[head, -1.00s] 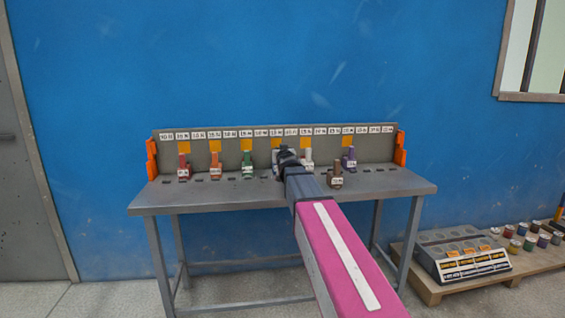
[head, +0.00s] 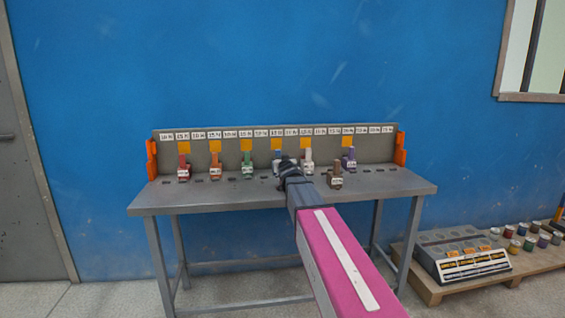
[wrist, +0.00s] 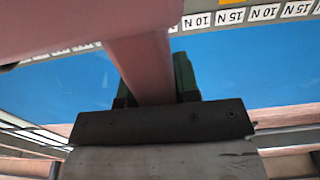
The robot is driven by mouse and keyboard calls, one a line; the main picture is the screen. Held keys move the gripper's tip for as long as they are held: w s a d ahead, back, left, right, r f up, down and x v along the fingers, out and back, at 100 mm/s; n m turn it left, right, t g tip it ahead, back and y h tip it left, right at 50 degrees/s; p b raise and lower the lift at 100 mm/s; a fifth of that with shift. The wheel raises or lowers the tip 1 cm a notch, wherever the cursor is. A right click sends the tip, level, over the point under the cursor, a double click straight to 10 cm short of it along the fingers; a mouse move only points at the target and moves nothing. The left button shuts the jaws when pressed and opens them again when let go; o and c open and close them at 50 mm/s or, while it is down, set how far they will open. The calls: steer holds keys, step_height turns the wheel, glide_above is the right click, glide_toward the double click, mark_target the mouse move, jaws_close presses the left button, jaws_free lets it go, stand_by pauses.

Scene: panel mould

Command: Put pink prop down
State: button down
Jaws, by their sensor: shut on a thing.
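The pink prop (wrist: 150,68) shows in the wrist view as a dull pink bar with a wide pink part across the upper left. My gripper (wrist: 157,88) is shut on the bar, with a dark green finger on each side. In the head view my gripper (head: 287,170) is over the middle of the grey bench (head: 165,199). The pink prop cannot be made out there, as my gripper and arm cover that spot. I cannot tell whether it touches the bench.
Red (head: 184,168), orange (head: 215,167), green (head: 247,164), pale (head: 308,160), brown (head: 336,176) and purple (head: 349,160) props stand on the bench. A blue-grey one (head: 277,158) stands close behind my gripper. A labelled back panel (head: 185,150) has orange ends. A pallet (head: 430,290) lies right.

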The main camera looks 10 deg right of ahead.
steer(key=shift+f, duration=0.1)
steer(key=c, duration=0.9)
jaws_free()
steer(key=shift+o, duration=0.3)
